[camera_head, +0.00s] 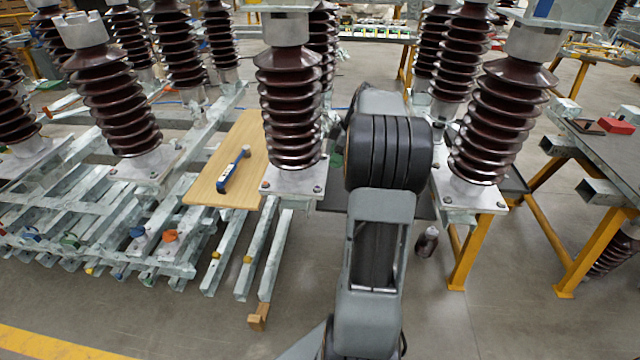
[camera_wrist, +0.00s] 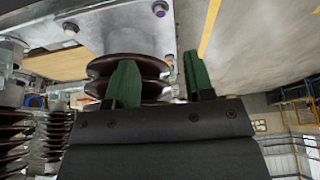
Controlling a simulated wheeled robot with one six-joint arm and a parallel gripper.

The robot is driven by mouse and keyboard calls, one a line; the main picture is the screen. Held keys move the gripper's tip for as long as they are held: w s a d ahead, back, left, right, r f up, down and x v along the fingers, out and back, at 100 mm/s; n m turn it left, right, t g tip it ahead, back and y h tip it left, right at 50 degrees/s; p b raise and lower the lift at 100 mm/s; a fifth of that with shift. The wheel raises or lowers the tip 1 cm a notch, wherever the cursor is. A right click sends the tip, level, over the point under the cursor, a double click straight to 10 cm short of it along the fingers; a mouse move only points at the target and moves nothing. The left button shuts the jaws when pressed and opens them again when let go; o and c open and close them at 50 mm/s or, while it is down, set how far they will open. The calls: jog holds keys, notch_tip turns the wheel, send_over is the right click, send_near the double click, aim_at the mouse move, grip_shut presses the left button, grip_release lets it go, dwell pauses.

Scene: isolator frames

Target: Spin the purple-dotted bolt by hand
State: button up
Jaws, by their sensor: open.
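In the wrist view, a bolt with a purple-tinted head (camera_wrist: 160,9) sits at the upper right corner of a grey metal flange plate (camera_wrist: 115,25). Another bolt (camera_wrist: 70,30) at the plate's left side also looks bluish purple, so I cannot tell for sure which one carries the purple dot. My gripper (camera_wrist: 158,58) shows two green fingers, apart and with nothing between them. The fingertips are below the upper right bolt in the picture, apart from it. The left finger overlaps the brown ribbed insulator (camera_wrist: 95,68). In the head view my arm hides the gripper.
In the head view, brown insulators (camera_head: 290,110) and (camera_head: 500,120) stand on bolted plates either side of my arm. A wooden board (camera_head: 240,150) bears a blue tool (camera_head: 233,170). Yellow-legged tables (camera_head: 585,250) stand at right.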

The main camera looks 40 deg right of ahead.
aim_at(318, 187)
jog(key=x, duration=1.2)
jog(key=shift+f, duration=0.15)
grip_shut()
